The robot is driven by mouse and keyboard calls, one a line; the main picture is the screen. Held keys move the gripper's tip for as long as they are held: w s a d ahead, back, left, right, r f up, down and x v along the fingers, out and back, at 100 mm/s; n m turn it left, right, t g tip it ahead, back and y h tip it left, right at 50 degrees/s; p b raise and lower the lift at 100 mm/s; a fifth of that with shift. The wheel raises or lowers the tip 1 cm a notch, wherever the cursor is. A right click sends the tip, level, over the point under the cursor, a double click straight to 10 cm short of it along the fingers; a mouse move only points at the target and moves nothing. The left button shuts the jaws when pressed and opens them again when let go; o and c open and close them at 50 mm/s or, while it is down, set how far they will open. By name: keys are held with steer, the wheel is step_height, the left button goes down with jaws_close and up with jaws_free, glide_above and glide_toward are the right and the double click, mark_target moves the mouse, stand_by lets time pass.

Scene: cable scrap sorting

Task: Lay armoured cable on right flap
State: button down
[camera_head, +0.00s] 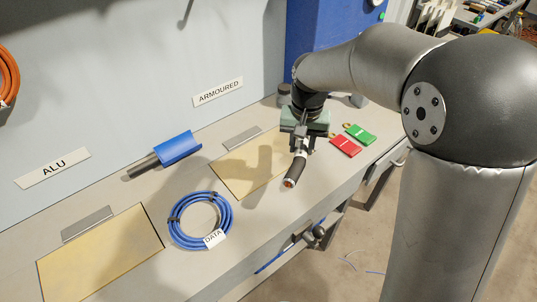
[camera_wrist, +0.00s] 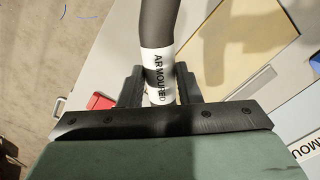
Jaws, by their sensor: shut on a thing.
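My gripper (camera_head: 303,131) is shut on the armoured cable (camera_head: 297,167), a short dark piece with a white label and a reddish cut end. In the wrist view the cable (camera_wrist: 160,22) stands between my fingers (camera_wrist: 159,88), its label reading ARMOURED. In the head view the cable appears over the bench near the right end of the right flap (camera_head: 231,172), a tan panel below the ARMOURED sign (camera_head: 218,93). The flap also shows in the wrist view (camera_wrist: 222,45), to the right of the cable. The gap beneath the cable is hard to judge.
The left flap (camera_head: 100,255) lies below the ALU sign (camera_head: 53,167). A blue cable coil tagged DATA (camera_head: 173,222) lies between the flaps. A blue-sheathed cable piece (camera_head: 178,147) lies behind. A red tag (camera_head: 345,146) and green tag (camera_head: 360,134) lie right of my gripper.

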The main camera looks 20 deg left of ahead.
steer(key=s+a+r, duration=0.1)
steer(key=s+a, duration=0.3)
steer(key=a, duration=0.3)
steer(key=s+a+r, duration=0.1)
steer(key=s+a, duration=0.3)
steer(key=a, duration=0.3)
steer(key=p, duration=0.2)
glide_above(265, 158)
steer(key=shift+n, duration=0.3)
steer(key=f, duration=0.5)
steer(key=s+f, duration=0.1)
steer(key=f, duration=0.2)
steer(key=shift+a, duration=0.1)
steer(key=shift+w+f, duration=0.55)
steer(key=shift+f, duration=0.1)
steer(key=shift+w+f+p, duration=0.1)
steer(key=shift+f+p, duration=0.25)
steer(key=shift+f, duration=1.3)
steer(key=c, duration=1.1)
jaws_free()
steer(key=shift+f, duration=0.1)
steer(key=shift+o, duration=0.2)
